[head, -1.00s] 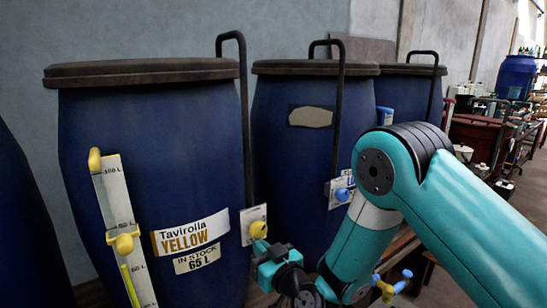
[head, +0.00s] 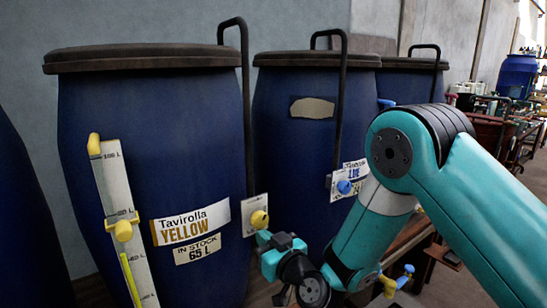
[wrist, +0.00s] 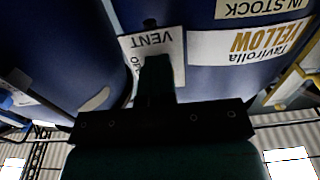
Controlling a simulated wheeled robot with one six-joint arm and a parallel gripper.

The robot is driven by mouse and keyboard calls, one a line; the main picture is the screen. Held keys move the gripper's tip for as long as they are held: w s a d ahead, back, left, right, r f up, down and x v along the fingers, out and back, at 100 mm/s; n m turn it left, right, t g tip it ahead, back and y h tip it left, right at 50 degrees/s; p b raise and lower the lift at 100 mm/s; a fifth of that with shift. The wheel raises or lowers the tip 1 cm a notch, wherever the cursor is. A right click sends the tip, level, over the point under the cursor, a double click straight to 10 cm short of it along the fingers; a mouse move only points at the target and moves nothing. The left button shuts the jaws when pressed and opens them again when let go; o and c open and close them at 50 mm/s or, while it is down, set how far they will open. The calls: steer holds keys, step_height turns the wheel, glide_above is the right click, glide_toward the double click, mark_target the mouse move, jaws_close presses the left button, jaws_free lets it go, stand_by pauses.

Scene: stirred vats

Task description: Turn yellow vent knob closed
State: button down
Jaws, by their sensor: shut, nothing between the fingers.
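The yellow vent knob (head: 259,219) sits on a small white plate (head: 248,203) on the right side of the blue vat (head: 150,130) labelled Tavirolla YELLOW. My gripper (head: 264,238) is shut and empty, just below and right of the knob; I cannot tell whether it touches it. In the wrist view, my gripper (wrist: 155,62) points at the upside-down plate (wrist: 174,48), which reads VENT with part of another word. The knob does not show there, and the fingers cover part of the plate. I cannot read which way the knob is turned.
A white level gauge (head: 118,195) with a yellow slider (head: 123,230) is on the same vat's left. A second vat (head: 290,160) with a blue knob (head: 344,187) stands to the right. A black pipe (head: 247,110) rises by the vent plate. Yellow and blue valves (head: 390,285) sit low right.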

steer(key=shift+w+d+r+t, duration=0.2)
steer(key=shift+w+d+t, duration=0.15)
steer(key=shift+w, duration=0.25)
steer(key=shift+w+d+b, duration=0.15)
steer(key=shift+d+b, duration=0.1)
steer(key=shift+b, duration=0.2)
steer(key=shift+w+d+r, duration=0.1)
steer(key=shift+r, duration=0.05)
steer(key=b+v, duration=0.2)
steer(key=b, duration=0.2)
steer(key=f+b+v, duration=0.1)
steer(key=b+v, duration=0.2)
steer(key=b, duration=0.2)
steer(key=shift+s+d+f, duration=0.1)
steer(key=shift+s, duration=0.1)
